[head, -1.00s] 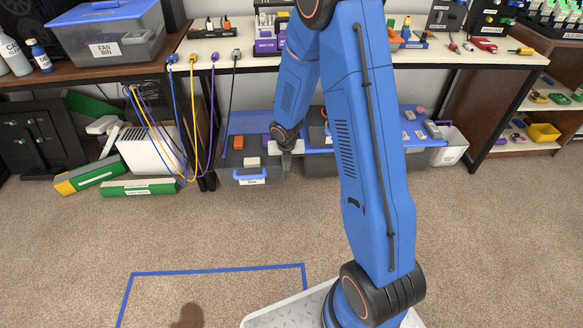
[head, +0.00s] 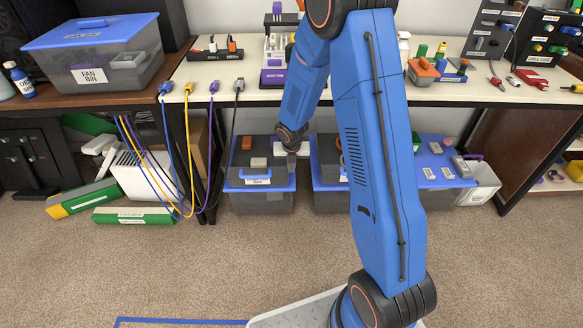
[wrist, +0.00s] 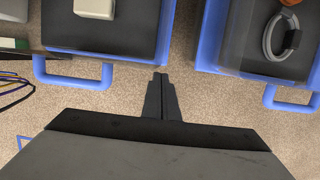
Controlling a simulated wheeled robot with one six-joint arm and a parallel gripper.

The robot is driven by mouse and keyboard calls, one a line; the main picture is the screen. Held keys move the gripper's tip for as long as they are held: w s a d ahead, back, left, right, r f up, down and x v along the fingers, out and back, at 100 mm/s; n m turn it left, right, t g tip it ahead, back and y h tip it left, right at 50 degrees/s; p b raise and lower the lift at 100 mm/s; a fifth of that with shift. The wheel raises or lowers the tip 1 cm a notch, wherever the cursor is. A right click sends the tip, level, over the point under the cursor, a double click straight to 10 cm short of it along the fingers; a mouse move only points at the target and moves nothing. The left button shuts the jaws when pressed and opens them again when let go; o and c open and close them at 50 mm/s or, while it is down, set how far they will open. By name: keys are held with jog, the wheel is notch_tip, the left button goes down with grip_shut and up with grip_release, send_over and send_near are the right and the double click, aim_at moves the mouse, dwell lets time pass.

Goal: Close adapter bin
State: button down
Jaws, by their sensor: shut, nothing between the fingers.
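Grey see-through bins with blue rims stand on the carpet under the white-topped desk; their labels are too small to read, so I cannot tell for certain which is the adapter bin. The left bin (head: 262,203) has a blue front handle and shows an orange block and a beige block inside its rim. Its handle (wrist: 75,75) and a beige block show at upper left in the wrist view. My gripper (wrist: 160,82) is shut and empty, over the gap between this bin and its right neighbour. In the head view, my gripper (head: 291,150) is at the left bin's right side, fingertips unclear.
The right neighbour bin (wrist: 208,45) has a blue handle and holds a coiled grey cable. Hanging cables (head: 187,150), a white box and green boxes stand left of the bins. The desk (head: 350,97) overhangs them. Carpet in front is clear.

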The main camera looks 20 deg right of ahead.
jog(key=shift+w, duration=0.2)
jog(key=shift+r, duration=0.1)
jog(key=v, duration=0.7)
jog(key=shift+s+r, duration=0.1)
jog(key=shift+r, duration=0.05)
